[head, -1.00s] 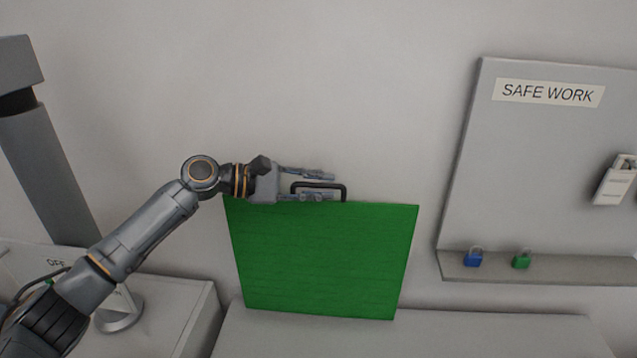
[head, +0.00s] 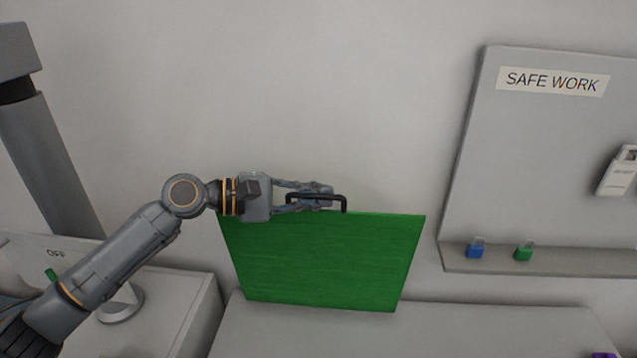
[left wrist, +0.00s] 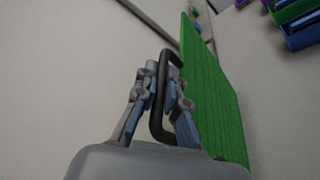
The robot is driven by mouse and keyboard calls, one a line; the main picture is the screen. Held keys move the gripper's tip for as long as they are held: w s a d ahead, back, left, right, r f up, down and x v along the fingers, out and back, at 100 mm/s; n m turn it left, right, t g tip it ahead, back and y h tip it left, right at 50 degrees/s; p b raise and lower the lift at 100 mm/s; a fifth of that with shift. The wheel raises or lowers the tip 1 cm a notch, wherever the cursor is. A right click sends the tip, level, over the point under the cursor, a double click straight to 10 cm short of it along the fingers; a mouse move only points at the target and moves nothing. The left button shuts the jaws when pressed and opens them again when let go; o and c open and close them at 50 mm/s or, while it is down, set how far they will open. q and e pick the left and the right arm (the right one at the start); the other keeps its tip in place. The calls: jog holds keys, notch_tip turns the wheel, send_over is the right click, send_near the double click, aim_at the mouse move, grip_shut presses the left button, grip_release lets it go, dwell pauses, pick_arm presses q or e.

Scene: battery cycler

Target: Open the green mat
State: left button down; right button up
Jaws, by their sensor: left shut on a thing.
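The green mat (head: 325,262) stands up, tilted, above the grey surface in the middle of the head view. A black handle (head: 345,204) sits on its top edge. My left gripper (head: 322,197) is shut on this handle, with its fingers pointing right along the mat's top edge. In the left wrist view, the fingers (left wrist: 162,88) close around the black handle (left wrist: 157,120), and the green mat (left wrist: 212,95) is seen at a slant beside them. My right gripper is not in view.
At right, a grey board (head: 540,150) marked "SAFE WORK" has a ledge with a blue padlock (head: 475,251) and a green padlock (head: 523,252). Purple and green bins (left wrist: 295,18) show in the wrist view's corner. A grey surface (head: 440,335) lies below the mat.

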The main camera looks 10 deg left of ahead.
pick_arm(q)
jog(key=s+f+m+h+b, duration=0.1)
jog(key=s+f+m+b, duration=0.2)
jog(key=s, duration=1.5)
jog(key=shift+f+t+b, duration=0.4)
jog(key=shift+f+b, duration=1.45)
jog(key=shift+f, duration=0.35)
